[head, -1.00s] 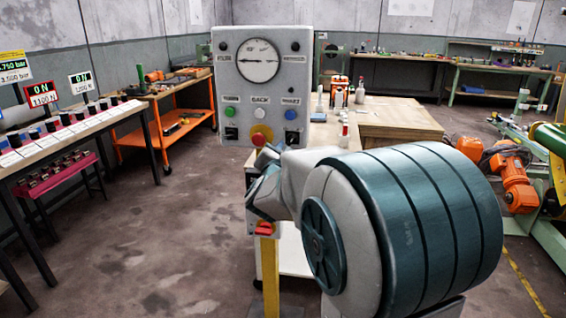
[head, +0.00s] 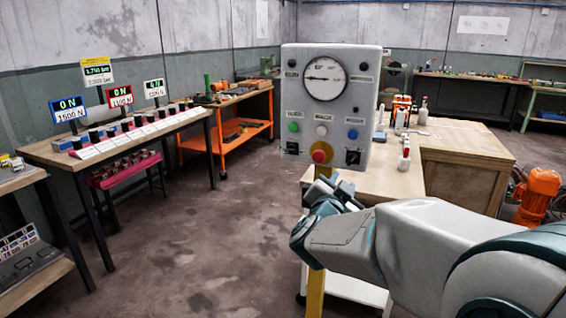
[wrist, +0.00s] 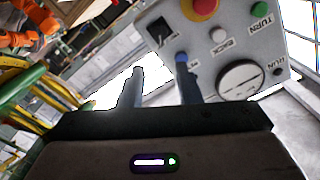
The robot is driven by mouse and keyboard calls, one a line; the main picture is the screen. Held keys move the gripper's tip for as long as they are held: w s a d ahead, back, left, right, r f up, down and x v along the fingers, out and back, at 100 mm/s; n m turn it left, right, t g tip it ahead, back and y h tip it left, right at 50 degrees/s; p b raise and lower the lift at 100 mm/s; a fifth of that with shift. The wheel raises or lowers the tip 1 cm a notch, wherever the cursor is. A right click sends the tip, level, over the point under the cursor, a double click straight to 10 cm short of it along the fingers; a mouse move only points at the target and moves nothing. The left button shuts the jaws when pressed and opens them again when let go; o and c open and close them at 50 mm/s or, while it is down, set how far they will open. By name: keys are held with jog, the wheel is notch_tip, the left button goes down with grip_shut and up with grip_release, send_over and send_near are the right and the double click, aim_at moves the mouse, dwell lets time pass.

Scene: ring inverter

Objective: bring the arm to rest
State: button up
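My gripper (head: 340,190) is in front of the yellow post (head: 316,290), just below the grey control box, in the head view. In the wrist view its two fingers (wrist: 160,68) stand apart with nothing held between them. The grey control box (head: 300,110) carries a round gauge (head: 325,79), green, white and blue buttons, black switches and a red emergency knob (head: 319,153) on yellow. It also shows tilted in the wrist view (wrist: 212,58). I cannot tell whether the fingers touch the box.
A long table (head: 35,150) with several devices and lit ON signs stands at the left. An orange cart (head: 222,148) stands behind it. A wooden bench (head: 470,150) with bottles is behind the box, and an orange machine (head: 537,190) is at the right. The floor left of the post is clear.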

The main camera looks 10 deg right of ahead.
jog(key=s+a+n+g+y+p, duration=0.35)
jog(key=a+n+y+p, duration=0.35)
jog(key=a+n+y, duration=0.3)
jog(key=s+f+n+g+p, duration=0.1)
jog(key=s+g, duration=0.3)
jog(key=s, duration=0.5)
jog(key=s+f+n+g+p, duration=0.1)
jog(key=s+g+p, duration=0.3)
jog(key=s, duration=0.6)
jog(key=shift+a+f+n+g, duration=0.35)
jog(key=shift+a+f+n, duration=0.05)
jog(key=shift+f, duration=0.1)
jog(key=shift+d, duration=0.1)
